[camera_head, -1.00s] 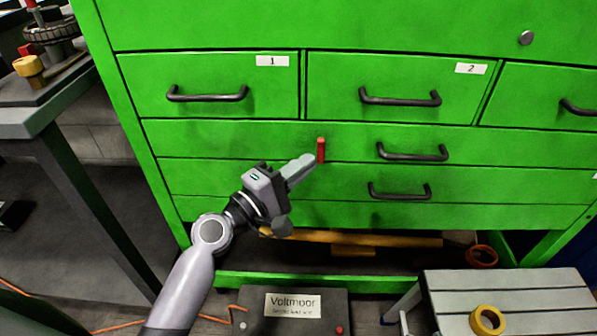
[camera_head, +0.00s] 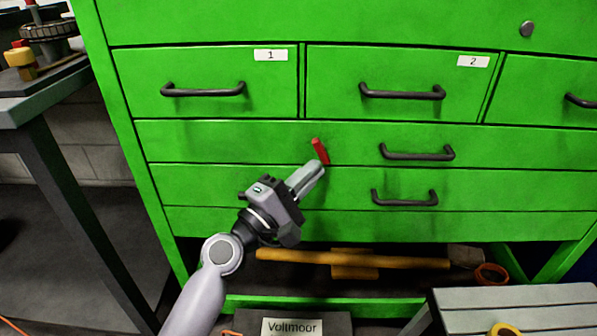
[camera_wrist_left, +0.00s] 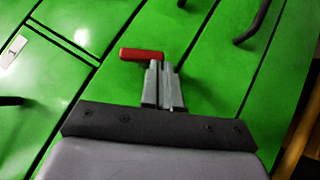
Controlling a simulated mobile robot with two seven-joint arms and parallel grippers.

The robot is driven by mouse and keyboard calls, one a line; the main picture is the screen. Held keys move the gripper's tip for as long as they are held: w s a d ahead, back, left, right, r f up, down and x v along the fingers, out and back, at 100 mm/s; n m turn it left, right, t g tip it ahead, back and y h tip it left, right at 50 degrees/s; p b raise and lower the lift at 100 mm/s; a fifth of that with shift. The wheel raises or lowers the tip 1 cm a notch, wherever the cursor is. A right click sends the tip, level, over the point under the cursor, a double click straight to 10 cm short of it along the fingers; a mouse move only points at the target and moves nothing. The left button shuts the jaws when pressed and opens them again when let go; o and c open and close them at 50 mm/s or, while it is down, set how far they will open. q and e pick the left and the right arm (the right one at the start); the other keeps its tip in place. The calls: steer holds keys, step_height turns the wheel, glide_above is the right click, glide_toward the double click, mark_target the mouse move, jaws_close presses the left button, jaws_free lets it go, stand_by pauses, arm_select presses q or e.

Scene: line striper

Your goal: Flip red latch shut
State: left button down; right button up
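The red latch (camera_head: 320,151) is on the front of the green cabinet, on the wide drawer under the drawers labelled 1 and 2. It leans, with its top to the left. My left gripper (camera_head: 317,168) comes from below left, its fingertips at the latch's lower end. In the left wrist view the latch (camera_wrist_left: 142,54) lies across just beyond the fingertips (camera_wrist_left: 160,66). The fingers are together and look shut, with nothing seen between them. They seem to touch the latch near its right end there, but exact contact is unclear. My right gripper is not in view.
Dark handles stick out from the drawers, the closest (camera_head: 417,153) right of the latch. A yellow-handled tool (camera_head: 350,259) lies on the cabinet's bottom shelf. A grey step stool (camera_head: 520,308) stands at lower right, a workbench (camera_head: 45,105) at left.

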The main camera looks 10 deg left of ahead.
arm_select(q)
steer(key=shift+d+f, duration=0.1)
steer(key=shift+d, duration=0.15)
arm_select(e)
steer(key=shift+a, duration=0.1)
arm_select(q)
steer(key=shift+w+d+f, duration=0.1)
steer(key=shift+w+d, duration=0.05)
steer(key=shift+d, duration=0.4)
steer(key=shift+w+d+f, duration=0.1)
steer(key=shift+w+d, duration=0.05)
steer(key=shift+d, duration=0.4)
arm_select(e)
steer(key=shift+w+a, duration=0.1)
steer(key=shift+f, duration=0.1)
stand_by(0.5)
arm_select(q)
steer(key=shift+s, duration=0.1)
steer(key=b+v, duration=0.1)
steer(key=v, duration=0.6)
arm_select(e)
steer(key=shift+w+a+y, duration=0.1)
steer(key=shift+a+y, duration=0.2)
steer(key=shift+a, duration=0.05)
